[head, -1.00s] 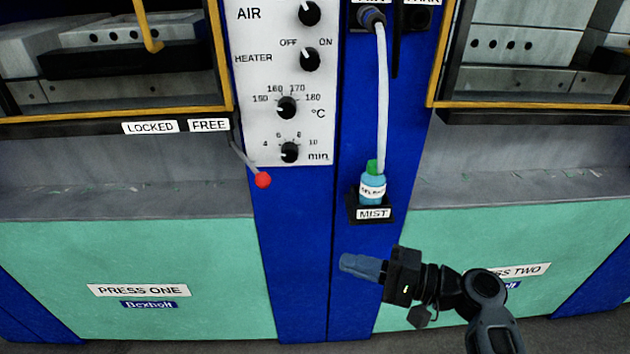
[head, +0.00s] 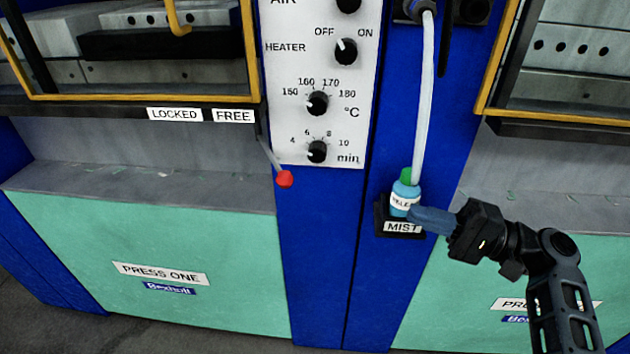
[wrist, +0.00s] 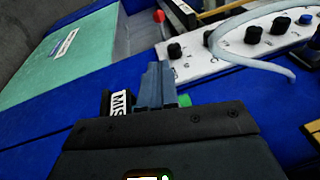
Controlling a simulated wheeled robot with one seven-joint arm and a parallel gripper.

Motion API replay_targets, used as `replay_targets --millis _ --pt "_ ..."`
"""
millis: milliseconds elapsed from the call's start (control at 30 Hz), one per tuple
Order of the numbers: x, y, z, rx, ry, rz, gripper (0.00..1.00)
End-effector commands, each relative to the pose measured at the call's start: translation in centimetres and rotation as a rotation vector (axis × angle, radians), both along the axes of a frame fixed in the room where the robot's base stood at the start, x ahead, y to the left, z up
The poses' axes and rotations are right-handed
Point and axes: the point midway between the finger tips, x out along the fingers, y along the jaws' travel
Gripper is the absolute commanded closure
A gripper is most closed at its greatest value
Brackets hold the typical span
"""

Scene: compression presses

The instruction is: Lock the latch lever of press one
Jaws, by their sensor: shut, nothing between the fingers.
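The latch lever of press one (head: 285,178) is a thin grey rod with a red ball at its end. It hangs down to the right from under the FREE label (head: 234,116), which sits right of the LOCKED label (head: 175,115). Its red ball also shows at the top of the wrist view (wrist: 159,16). My gripper (head: 418,219) is shut and empty, to the right of and below the red ball. In the head view its blue-grey fingers overlap the lower part of the mist bottle; I cannot tell whether they touch it. The fingers also show in the wrist view (wrist: 154,85).
The blue mist bottle (head: 405,197) with a green top and white hose (head: 424,90) stands in a black holder marked MIST. A white knob panel (head: 318,130) is above right of the lever. Press one's green front (head: 100,240) is lower left.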

Motion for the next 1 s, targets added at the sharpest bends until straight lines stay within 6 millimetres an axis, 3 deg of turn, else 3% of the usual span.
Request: replay_targets --millis 800,1000 --pt "3.5 15.0 2.3 -0.001 -0.002 0.005 1.00" --pt "4.2 17.5 2.6 0.000 -0.001 0.004 1.00"
